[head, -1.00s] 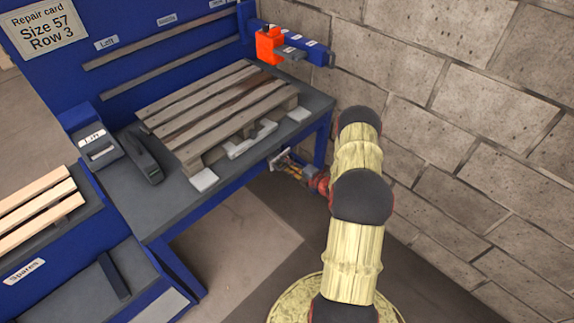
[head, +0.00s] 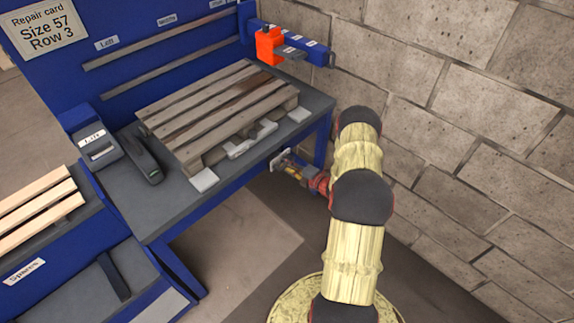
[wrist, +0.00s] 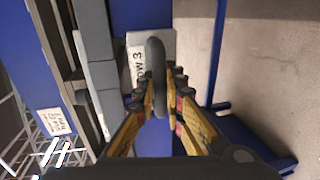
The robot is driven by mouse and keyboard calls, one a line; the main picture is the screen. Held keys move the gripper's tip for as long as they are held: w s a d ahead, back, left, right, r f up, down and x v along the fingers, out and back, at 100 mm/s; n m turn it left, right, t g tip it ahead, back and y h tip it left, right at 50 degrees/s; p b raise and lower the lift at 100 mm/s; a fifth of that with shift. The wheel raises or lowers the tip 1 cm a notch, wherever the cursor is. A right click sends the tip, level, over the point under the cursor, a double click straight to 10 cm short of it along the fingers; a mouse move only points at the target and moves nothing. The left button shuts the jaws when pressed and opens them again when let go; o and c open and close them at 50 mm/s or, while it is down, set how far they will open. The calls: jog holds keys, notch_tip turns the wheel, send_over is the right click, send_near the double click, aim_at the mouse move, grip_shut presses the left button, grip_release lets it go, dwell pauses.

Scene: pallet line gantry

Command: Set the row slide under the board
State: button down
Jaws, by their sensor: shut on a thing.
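My gripper (head: 280,163) is beside the bench's front edge at the right, low in the head view. In the wrist view my gripper (wrist: 160,82) is shut with its fingers on either side of a dark rounded handle (wrist: 155,52). Behind the handle is a pale plate marked "ROW 3" (wrist: 137,68); I take handle and plate as the row slide. The board is part of the grey-brown slatted pallet (head: 215,108) lying on the bench. Pale blocks (head: 238,148) show under its front edge. How the slide meets the board is hidden.
An orange block (head: 268,46) sits on a blue labelled rail at the back right. A dark handheld tool (head: 142,158) lies on the bench's left. A block wall (head: 480,120) stands close at right.

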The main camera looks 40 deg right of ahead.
jog(key=f+p+v, duration=0.3)
jog(key=v, duration=1.4)
jog(key=shift+s+f, duration=0.3)
jog(key=shift+f, duration=0.05)
jog(key=c, duration=2.2)
grip_release()
jog(key=shift+s+d, duration=0.15)
jog(key=shift+r, duration=0.1)
jog(key=v, duration=1.2)
jog(key=shift+d, duration=0.1)
